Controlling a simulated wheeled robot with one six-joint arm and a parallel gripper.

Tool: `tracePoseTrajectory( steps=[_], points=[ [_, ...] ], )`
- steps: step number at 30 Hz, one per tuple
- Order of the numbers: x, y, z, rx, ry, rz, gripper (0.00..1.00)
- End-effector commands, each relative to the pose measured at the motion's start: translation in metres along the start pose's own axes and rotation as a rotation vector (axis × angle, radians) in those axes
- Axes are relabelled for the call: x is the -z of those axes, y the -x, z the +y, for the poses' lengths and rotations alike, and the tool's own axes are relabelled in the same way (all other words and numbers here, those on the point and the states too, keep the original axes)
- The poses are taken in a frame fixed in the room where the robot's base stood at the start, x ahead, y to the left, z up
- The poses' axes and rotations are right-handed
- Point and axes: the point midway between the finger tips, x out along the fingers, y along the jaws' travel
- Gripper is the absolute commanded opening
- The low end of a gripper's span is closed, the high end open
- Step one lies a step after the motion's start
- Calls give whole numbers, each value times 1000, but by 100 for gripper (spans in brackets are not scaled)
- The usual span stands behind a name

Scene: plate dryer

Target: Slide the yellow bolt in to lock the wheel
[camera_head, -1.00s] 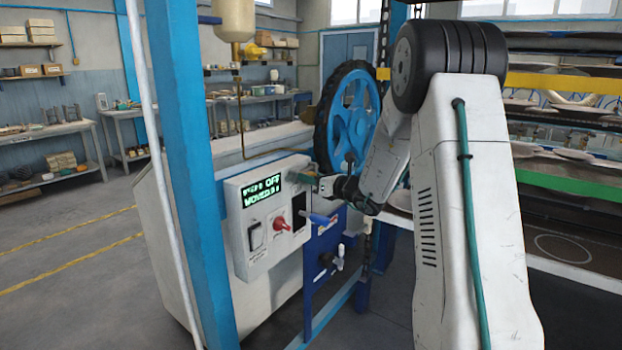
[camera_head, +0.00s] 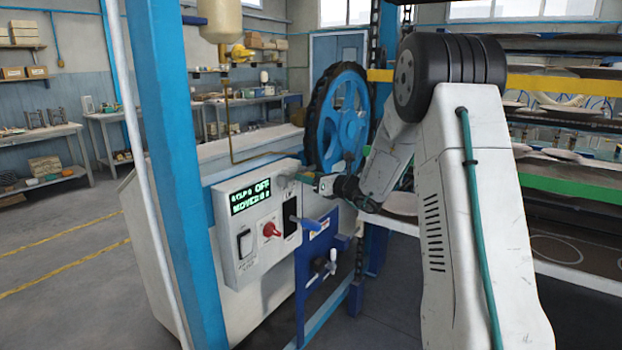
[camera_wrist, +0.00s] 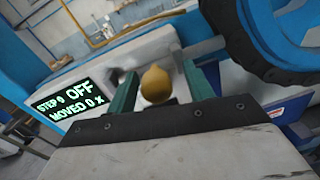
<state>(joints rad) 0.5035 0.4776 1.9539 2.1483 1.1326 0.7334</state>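The spoked blue wheel (camera_head: 342,118) with a dark rim stands upright behind the control panel in the head view. Its dark rim (camera_wrist: 262,45) shows at the upper right of the wrist view. A rounded yellow knob (camera_wrist: 155,86), apparently the end of the yellow bolt, lies between the two green fingers of my gripper (camera_wrist: 160,67). Gaps show on both sides of the knob, so the gripper looks open around it. In the head view my gripper (camera_head: 306,179) is at the panel's upper right, below the wheel. The bolt's shaft is hidden.
A blue post (camera_head: 175,160) stands in front at left. Plate racks (camera_head: 570,187) fill the right side.

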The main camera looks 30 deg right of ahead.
Motion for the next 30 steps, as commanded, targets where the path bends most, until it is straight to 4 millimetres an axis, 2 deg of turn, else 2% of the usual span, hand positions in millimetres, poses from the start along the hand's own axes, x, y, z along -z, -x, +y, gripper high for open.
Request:
tracePoseTrajectory(
  steps=[5, 12, 16, 21, 30],
  points=[
    [0, 13, -1, 2, -1, 1, 52],
    [-1, 54, -2, 5, 0, 0, 52],
    [0, 71, -2, 4, 0, 0, 52],
    [0, 79, -1, 3, 0, 0, 52],
    [0, 79, -1, 2, 0, 0, 52]
  ],
)
